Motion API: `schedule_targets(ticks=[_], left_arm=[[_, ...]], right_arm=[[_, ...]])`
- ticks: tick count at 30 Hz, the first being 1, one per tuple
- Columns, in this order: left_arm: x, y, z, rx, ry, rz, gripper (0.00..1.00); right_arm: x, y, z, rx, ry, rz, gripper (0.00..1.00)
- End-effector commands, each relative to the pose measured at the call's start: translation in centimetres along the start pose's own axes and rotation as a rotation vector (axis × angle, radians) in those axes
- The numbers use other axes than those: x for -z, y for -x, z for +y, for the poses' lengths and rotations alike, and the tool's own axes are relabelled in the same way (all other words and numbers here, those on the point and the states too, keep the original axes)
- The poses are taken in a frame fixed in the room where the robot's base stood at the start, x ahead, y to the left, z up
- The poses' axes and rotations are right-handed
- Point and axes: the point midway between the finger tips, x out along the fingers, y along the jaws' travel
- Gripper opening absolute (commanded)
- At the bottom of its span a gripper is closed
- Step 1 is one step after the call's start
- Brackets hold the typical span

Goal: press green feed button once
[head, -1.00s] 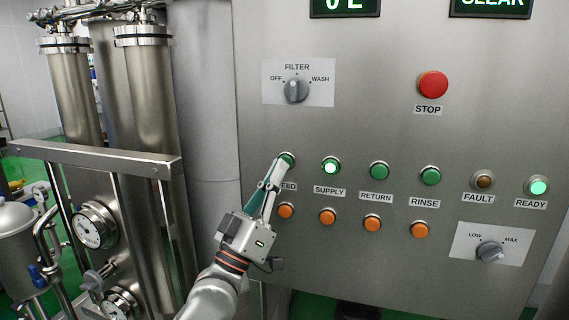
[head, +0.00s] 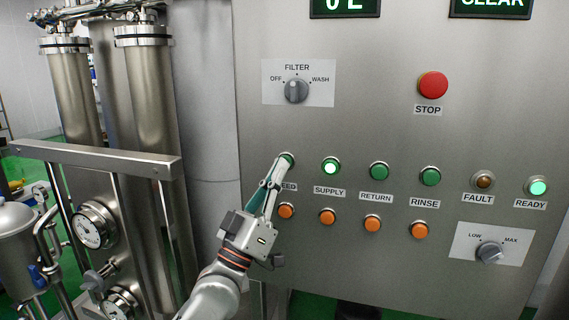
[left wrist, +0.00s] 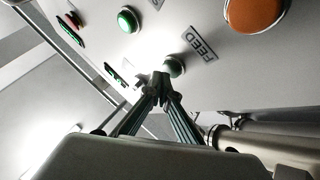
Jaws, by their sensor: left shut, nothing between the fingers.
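The green feed button (head: 289,159) is at the left end of the row of green buttons on the steel panel, above a partly covered FEED label (head: 289,187). My left gripper (head: 282,162) is shut and empty, with its fingertips at the feed button and covering part of it. In the left wrist view the feed button (left wrist: 174,67) is beside the FEED label (left wrist: 199,43), and the gripper tips (left wrist: 159,80) overlap its edge. Whether they touch or press it I cannot tell. My right gripper is not in view.
To the right are the lit supply button (head: 330,167), the return button (head: 379,171) and the rinse button (head: 430,176). Several orange buttons (head: 327,217) sit below. The red stop button (head: 432,84) and filter knob (head: 296,90) are higher up. Pipes and gauges (head: 95,225) stand left.

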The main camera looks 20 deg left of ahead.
Motion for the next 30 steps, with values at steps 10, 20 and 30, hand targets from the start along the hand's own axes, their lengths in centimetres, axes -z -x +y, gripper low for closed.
schedule_targets(ticks=[10, 20, 30], left_arm=[[-0.06, -0.04, -0.03, 0.000, 0.000, -0.001, 0.00], [-0.26, -0.29, -0.22, 0.000, 0.000, -0.001, 0.00], [-0.42, -0.56, -0.39, -0.001, -0.001, -0.001, 0.00]], right_arm=[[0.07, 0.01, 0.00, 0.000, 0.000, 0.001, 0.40], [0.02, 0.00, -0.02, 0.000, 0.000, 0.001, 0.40], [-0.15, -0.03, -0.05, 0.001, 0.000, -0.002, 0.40]])
